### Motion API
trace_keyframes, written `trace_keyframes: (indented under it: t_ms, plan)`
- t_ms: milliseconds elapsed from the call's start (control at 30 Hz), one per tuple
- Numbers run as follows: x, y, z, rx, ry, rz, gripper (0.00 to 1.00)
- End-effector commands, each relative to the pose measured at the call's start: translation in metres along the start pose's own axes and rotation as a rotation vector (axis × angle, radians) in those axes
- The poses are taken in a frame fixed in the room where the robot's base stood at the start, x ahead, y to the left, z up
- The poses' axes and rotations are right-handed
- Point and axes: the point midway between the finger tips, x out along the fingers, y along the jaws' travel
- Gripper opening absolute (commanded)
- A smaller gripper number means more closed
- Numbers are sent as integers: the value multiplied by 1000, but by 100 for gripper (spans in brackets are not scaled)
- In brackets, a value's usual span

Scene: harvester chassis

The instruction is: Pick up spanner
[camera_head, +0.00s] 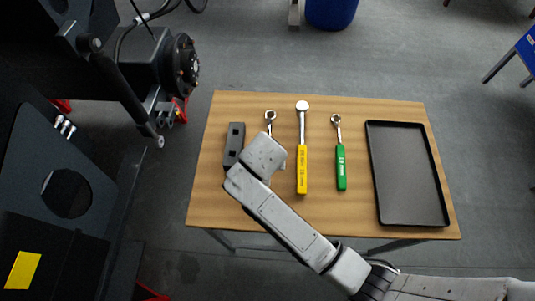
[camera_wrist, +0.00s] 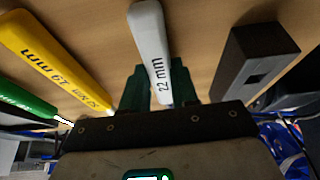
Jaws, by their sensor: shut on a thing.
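The spanner (camera_wrist: 150,40) has a light grey handle marked "22 mm". In the wrist view the handle runs between the green fingers of my gripper (camera_wrist: 162,85), which is shut on it. In the head view the spanner's metal ring end (camera_head: 270,117) shows above my wrist, over the wooden table (camera_head: 385,232). My arm hides its handle and my fingers there, so I cannot tell whether the spanner touches the table.
A yellow-handled tool (camera_head: 302,168) and a green-handled spanner (camera_head: 341,165) lie to the right. A dark block (camera_head: 234,143) lies to the left. An empty black tray (camera_head: 408,178) is at the table's right. Harvester parts (camera_head: 180,65) stand left of the table.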

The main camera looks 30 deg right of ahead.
Motion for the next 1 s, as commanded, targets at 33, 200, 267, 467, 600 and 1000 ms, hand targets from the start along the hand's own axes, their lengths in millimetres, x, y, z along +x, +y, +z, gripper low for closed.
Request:
trace_keyframes:
  t_ms: [33,200,267,467,600,1000]
  plan:
    - [0,0,0,0,0,0,12]
    - [0,0,0,0,0,0,0]
    - [0,0,0,0,0,0,0]
    - [-1,0,0,0,1,-1,0]
    - [-1,0,0,0,1,-1,0]
    - [-29,-1,-14,4,6,-5,0]
